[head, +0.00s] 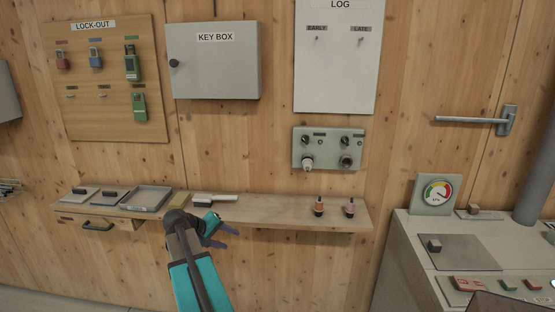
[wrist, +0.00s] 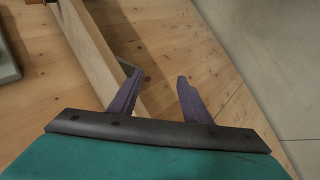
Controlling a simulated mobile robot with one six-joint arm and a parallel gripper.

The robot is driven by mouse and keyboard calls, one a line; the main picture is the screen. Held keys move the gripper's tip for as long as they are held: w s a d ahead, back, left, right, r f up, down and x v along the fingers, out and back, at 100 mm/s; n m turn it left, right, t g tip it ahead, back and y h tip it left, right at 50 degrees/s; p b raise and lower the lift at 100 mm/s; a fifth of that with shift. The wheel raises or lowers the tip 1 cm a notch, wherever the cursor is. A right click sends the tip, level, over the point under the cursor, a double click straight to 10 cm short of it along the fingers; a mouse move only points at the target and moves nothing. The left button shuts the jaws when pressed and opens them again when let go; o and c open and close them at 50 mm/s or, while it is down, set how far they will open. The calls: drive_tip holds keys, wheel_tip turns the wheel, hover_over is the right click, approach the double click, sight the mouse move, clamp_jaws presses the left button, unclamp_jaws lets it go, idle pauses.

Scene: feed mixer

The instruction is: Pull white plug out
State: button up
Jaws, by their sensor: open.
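The white plug (head: 307,163) sits in the lower left socket of a grey socket panel (head: 328,140) on the wooden wall, in the head view. A dark round fitting (head: 346,162) is at the panel's lower right. My gripper (head: 227,237) is open and empty in front of the shelf's edge, below and left of the plug. In the wrist view its two purple fingers (wrist: 160,78) are spread apart near a wooden board's edge. The plug is not identifiable in the wrist view.
A wooden shelf (head: 275,212) runs below the panel, with two small dark-topped bottles at its right, a grey tray (head: 146,199) and a white-handled brush (head: 215,197). A key box (head: 214,75) and lock-out board hang left. A grey console (head: 410,245) stands right.

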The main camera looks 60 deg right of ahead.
drive_tip(key=s+d+r+m+g+h+p, duration=0.1)
drive_tip(key=s+d+r, duration=0.2)
drive_tip(key=d+r, duration=0.35)
drive_tip(key=s+d+r+m+h+p, duration=0.1)
drive_tip(key=s+d+r, duration=0.2)
drive_tip(key=r, duration=0.6)
drive_tip(key=m+g+h, duration=0.1)
drive_tip(key=m+g, duration=0.1)
approach(305, 167)
drive_tip(key=v, duration=0.5)
drive_tip(key=shift+d+p, duration=0.25)
drive_tip(key=shift+p, duration=0.05)
drive_tip(key=shift+s+d+f, duration=0.1)
drive_tip(key=shift+p+x, duration=1.95)
drive_tip(key=shift+x, duration=4.8)
clamp_jaws()
